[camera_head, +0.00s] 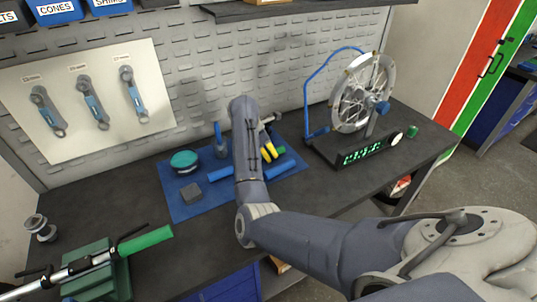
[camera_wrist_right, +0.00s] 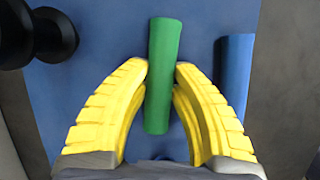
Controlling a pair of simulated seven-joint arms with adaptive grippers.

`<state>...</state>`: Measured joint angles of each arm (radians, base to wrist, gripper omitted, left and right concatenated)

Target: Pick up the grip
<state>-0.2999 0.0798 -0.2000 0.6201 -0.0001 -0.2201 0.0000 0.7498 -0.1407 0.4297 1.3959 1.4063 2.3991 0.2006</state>
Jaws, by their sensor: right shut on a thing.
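The grip is a green cylinder (camera_wrist_right: 164,50) lying lengthwise between the yellow fingers of my right gripper (camera_wrist_right: 162,78) in the right wrist view. The fingers close on it from both sides around its middle. In the head view, the yellow fingers of my right gripper (camera_head: 269,150) are over the blue mat, with a small part of the green grip (camera_head: 278,151) showing beside them. My arm hides part of the mat there. Whether the grip touches the mat is hard to tell. My left gripper is not in view.
A wheel stand (camera_head: 345,151) is at right. A clamped handlebar with another green grip (camera_head: 145,241) is at front left.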

